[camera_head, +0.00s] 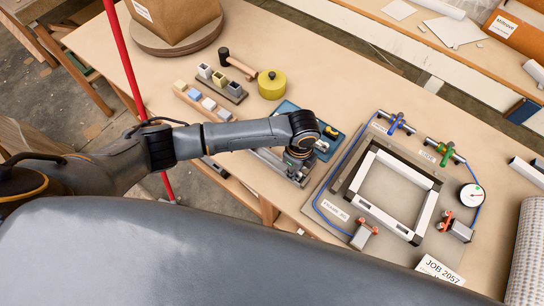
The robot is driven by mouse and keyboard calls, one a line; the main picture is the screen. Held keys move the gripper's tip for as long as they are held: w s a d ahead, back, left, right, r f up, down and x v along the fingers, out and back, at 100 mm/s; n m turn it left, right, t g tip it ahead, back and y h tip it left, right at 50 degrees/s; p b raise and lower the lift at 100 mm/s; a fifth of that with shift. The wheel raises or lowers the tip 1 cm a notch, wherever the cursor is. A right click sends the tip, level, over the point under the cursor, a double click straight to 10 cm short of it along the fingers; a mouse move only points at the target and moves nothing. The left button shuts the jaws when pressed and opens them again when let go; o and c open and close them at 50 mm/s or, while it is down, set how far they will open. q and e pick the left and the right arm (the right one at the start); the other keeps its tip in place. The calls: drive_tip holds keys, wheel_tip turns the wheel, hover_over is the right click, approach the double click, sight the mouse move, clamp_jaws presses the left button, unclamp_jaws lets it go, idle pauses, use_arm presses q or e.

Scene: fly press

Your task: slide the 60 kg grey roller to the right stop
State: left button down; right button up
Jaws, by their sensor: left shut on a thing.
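My left gripper (300,155) is at the end of the dark grey arm that comes in from the left. It points down over a grey metal device (270,158) on the wooden workbench (330,65). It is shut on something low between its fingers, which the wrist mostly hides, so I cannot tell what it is. I cannot pick out a roller marked 60 kg or a right stop in this view. A light grey textured roll (529,262) stands at the lower right edge, apart from the gripper. My right gripper is not in view.
A square frame (366,206) sits in a fixture with clamps and a dial gauge (472,196) right of the gripper. Behind are a blue tray (283,111), a yellow round tin (271,85), a mallet (237,64) and small blocks. A red pole (122,50) rises at left.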

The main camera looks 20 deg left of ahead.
use_arm(q)
drive_tip(key=shift+d, duration=0.25)
drive_tip(key=c, duration=1.1)
unclamp_jaws()
drive_tip(key=shift+s, duration=0.1)
drive_tip(key=shift+c, duration=0.2)
drive_tip(key=shift+c, duration=1.3)
drive_tip(key=shift+r, duration=0.15)
wheel_tip(320, 180, up, 7)
drive_tip(key=p, duration=0.7)
drive_tip(key=shift+p, duration=0.35)
